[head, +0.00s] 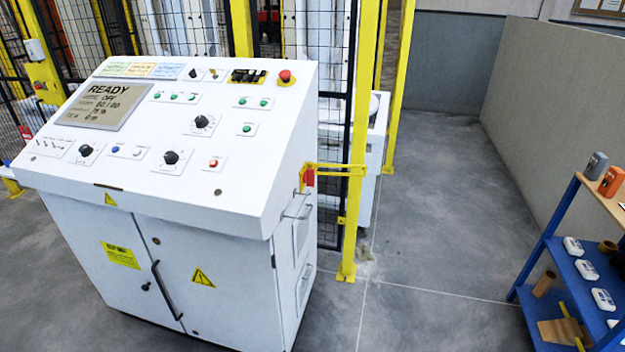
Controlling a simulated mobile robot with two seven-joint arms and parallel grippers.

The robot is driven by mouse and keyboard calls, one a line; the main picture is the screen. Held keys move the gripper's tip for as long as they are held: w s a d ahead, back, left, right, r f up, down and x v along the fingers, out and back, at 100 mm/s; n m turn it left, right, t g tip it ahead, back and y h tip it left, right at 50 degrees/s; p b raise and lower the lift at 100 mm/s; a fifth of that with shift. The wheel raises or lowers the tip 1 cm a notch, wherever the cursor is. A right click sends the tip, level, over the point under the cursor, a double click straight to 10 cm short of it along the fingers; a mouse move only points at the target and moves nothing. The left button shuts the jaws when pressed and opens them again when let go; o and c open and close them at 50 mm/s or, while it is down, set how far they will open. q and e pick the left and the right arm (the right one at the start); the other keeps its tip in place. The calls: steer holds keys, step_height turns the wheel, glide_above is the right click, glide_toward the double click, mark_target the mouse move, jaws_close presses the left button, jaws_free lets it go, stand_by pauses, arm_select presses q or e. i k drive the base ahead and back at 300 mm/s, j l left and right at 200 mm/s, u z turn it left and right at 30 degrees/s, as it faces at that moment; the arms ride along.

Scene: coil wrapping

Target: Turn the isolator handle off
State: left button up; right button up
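A white control console (240,225) stands at the left with a sloped panel of knobs and buttons. Its display (107,103) reads READY. A small red part (308,178) with yellow beside it shows at the console's right side, by the yellow post; it looks like the isolator handle. It is seen nearly edge-on and small, so its position cannot be told. Neither of my grippers is in view.
A yellow post (357,150) and black mesh fence stand behind and right of the console. A blue shelf (548,235) with tools and boxes is at the right. The grey floor (435,200) between them is clear. A red mushroom button (285,76) tops the panel.

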mark_target(309, 177)
steer(key=i+l+u, duration=0.15)
steer(key=u, duration=0.75)
steer(key=i+l+u, duration=0.15)
steer(key=l+u, duration=0.15)
steer(key=i+l+u, duration=0.1)
steer(key=l+u, duration=0.2)
steer(key=l, duration=0.25)
steer(key=l+u, duration=0.5)
steer(key=l, duration=4.15)
steer(key=i+u, duration=0.05)
